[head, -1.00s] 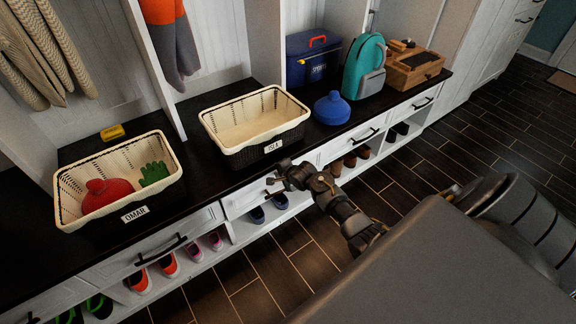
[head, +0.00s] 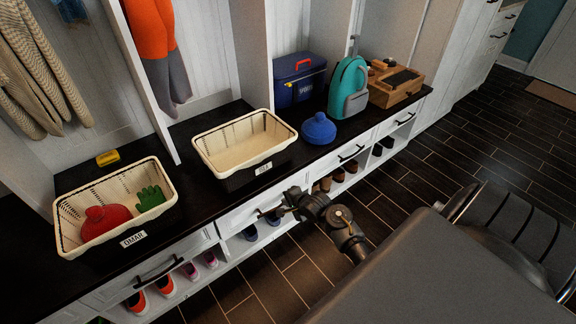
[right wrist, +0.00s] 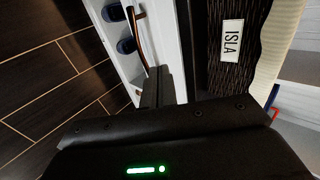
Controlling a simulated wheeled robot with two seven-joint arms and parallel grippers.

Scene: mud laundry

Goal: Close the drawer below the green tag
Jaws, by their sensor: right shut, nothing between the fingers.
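White drawers run under the dark bench top. The drawer under the ISLA basket has a white front (head: 235,216), partly hidden by my right gripper (head: 268,212). That gripper is shut and empty, close to this drawer's front and handle. In the right wrist view its fingers (right wrist: 160,88) point at the white front, next to the dark handle (right wrist: 139,38); I cannot tell whether they touch. I cannot tell how far this drawer stands out. No green tag is readable in these views. My left gripper is not in view.
The OMAR basket (head: 68,240) and ISLA basket (head: 215,170) stand on the bench (head: 190,200). A blue cooler (head: 296,88), teal backpack (head: 347,85) and wooden box (head: 394,88) stand further right. Shoes sit in cubbies below. The dark floor (head: 470,160) is clear at right.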

